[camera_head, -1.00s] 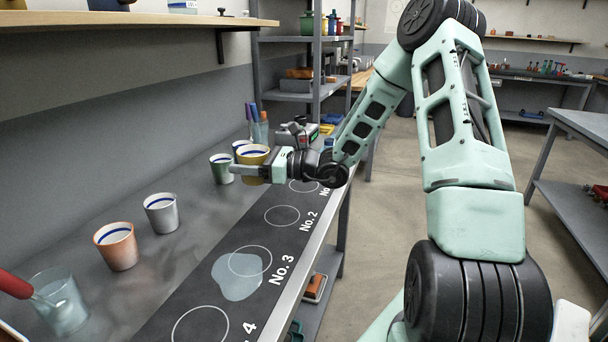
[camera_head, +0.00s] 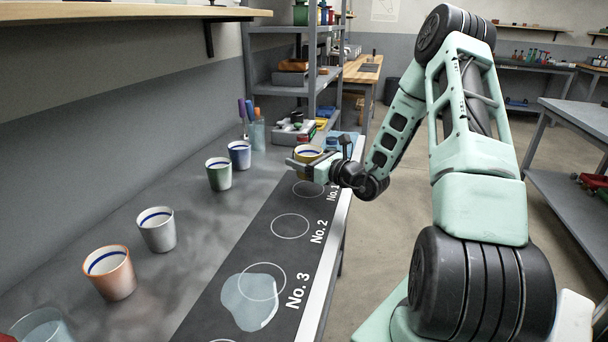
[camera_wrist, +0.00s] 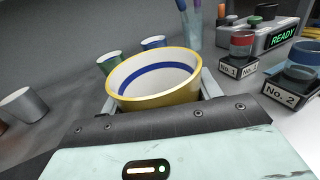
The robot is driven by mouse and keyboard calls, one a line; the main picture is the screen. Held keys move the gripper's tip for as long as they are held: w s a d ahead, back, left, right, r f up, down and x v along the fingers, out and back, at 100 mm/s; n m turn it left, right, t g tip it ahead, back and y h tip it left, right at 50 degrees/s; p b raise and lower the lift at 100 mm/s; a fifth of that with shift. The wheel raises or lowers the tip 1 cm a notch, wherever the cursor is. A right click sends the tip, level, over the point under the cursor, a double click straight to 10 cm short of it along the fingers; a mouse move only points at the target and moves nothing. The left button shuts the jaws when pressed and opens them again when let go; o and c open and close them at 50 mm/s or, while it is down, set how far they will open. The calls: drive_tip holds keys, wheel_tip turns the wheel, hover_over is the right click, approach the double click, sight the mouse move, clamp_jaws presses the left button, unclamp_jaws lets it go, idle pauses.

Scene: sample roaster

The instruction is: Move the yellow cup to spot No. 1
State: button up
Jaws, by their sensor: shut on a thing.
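The yellow cup (camera_head: 307,155) is white inside with a blue ring. It also shows large in the wrist view (camera_wrist: 155,80), upright or slightly tilted. My gripper (camera_head: 305,163) is shut on it, with a finger on each side. The cup is at the far end of the black mat, just beyond or above the circle of spot No. 1 (camera_head: 308,189); I cannot tell whether its bottom touches the mat. Spot No. 2 (camera_head: 290,226) and spot No. 3 (camera_head: 262,281) are empty circles nearer to me.
Green (camera_head: 219,174), blue (camera_head: 239,155), silver (camera_head: 157,230) and orange (camera_head: 109,273) cups stand left of the mat. A spill (camera_head: 245,305) lies across spot No. 3. A device reading READY (camera_wrist: 283,36) and numbered jars (camera_wrist: 241,46) stand beyond the cup.

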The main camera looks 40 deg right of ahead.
drive_tip(key=shift+f, duration=2.05)
drive_tip(key=shift+f, duration=0.1)
drive_tip(key=o, duration=1.1)
drive_tip(key=shift+s, duration=0.1)
drive_tip(key=s, duration=0.4)
drive_tip(key=s+d, duration=0.1)
drive_tip(key=s, duration=0.6)
drive_tip(key=shift+s+d+b, duration=0.3)
drive_tip(key=shift+s+b, duration=0.1)
